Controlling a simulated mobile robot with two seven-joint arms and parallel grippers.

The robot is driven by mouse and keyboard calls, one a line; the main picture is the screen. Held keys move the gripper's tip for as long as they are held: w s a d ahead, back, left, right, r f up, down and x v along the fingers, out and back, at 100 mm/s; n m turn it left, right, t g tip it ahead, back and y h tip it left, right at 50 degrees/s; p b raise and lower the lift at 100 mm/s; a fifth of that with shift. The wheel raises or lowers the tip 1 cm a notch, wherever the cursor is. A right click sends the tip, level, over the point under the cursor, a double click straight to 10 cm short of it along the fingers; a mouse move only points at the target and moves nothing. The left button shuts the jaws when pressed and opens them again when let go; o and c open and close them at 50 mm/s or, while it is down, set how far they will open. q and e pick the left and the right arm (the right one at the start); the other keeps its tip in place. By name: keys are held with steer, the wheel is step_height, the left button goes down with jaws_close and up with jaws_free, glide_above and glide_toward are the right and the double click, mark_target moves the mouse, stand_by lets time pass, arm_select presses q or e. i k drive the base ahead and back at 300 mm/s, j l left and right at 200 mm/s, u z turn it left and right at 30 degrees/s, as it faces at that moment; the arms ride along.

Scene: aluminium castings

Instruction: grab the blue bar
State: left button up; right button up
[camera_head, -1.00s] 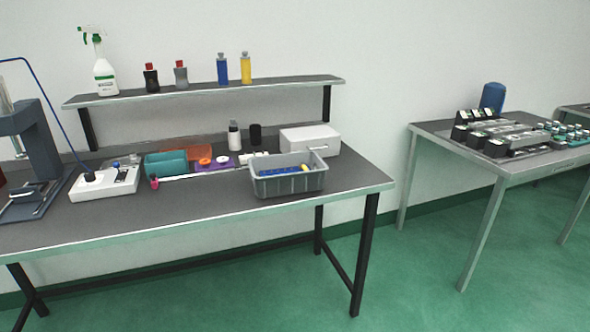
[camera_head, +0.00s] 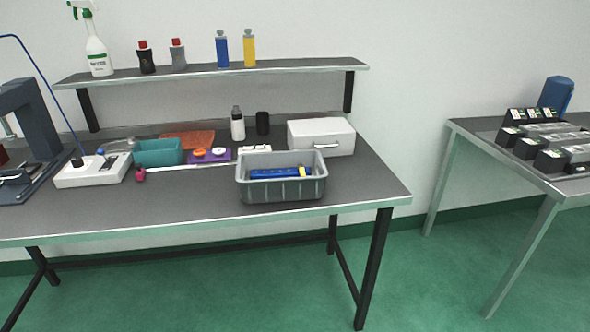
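The blue bar (camera_head: 274,173) lies inside a grey open bin (camera_head: 281,191) on the front right part of the workbench. A small yellow part (camera_head: 304,172) is in the bin at the bar's right end. The front wall of the bin hides the lower part of what lies in it. Neither of my grippers is in view.
The workbench (camera_head: 210,200) has a white case (camera_head: 320,137) behind the bin and a teal tray (camera_head: 158,153) to its left. A shelf (camera_head: 210,76) holds several bottles. A second table (camera_head: 500,160) stands at right. Green floor in front is clear.

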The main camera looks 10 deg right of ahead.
mark_target(286, 172)
steer(key=i+l, duration=0.15)
steer(key=l, duration=0.2)
steer(key=i+l, duration=0.1)
steer(key=l, duration=0.25)
steer(key=i+l, duration=0.15)
steer(key=l, duration=0.2)
steer(key=i+l, duration=0.15)
steer(key=l, duration=0.2)
steer(key=i+l, duration=0.15)
steer(key=l, duration=0.2)
steer(key=i+l, duration=0.1)
steer(key=l, duration=0.25)
steer(key=i+u, duration=0.05)
